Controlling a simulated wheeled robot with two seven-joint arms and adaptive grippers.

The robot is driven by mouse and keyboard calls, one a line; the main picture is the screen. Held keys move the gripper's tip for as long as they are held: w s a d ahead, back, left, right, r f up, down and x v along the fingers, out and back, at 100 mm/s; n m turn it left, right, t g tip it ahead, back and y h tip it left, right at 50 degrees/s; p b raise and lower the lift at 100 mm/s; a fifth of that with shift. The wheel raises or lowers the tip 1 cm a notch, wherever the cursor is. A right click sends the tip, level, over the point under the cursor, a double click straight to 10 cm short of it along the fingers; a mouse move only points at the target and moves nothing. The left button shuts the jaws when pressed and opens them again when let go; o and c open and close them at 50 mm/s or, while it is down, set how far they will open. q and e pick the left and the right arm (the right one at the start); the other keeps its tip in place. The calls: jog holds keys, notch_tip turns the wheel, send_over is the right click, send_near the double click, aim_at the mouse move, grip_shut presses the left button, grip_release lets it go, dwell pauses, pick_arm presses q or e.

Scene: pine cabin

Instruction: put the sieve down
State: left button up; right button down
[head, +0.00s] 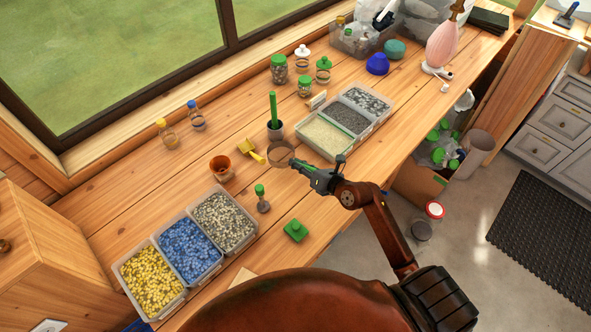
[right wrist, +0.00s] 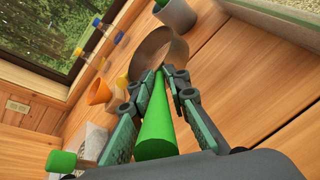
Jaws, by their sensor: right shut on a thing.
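The sieve is a round brown ring (head: 281,153) with a green handle. My right gripper (head: 299,164) is shut on the handle near the ring. In the right wrist view the ring (right wrist: 160,48) shows beyond the fingertips (right wrist: 170,76), and the green handle (right wrist: 155,130) runs back between the fingers. The ring is over the wooden bench (head: 330,210); I cannot tell whether it touches it. My left gripper is not in view.
A yellow scoop (head: 250,151) and a grey cup (head: 275,130) are close to the ring. Trays of gravel (head: 320,140) lie behind. Bare bench shows between the ring and block.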

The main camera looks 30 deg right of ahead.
jog(key=shift+w+f, duration=0.3)
jog(key=shift+f, duration=0.05)
jog(key=f, duration=0.1)
jog(key=f+b, duration=0.1)
jog(key=f, duration=0.1)
jog(key=shift+w+d+f, duration=0.1)
jog(key=shift+w+f, duration=0.15)
jog(key=shift+f, duration=0.1)
jog(key=shift+f+b, duration=0.1)
jog(key=shift+b, duration=0.2)
jog(key=c, duration=1.8)
grip_release()
jog(key=shift+c, duration=0.2)
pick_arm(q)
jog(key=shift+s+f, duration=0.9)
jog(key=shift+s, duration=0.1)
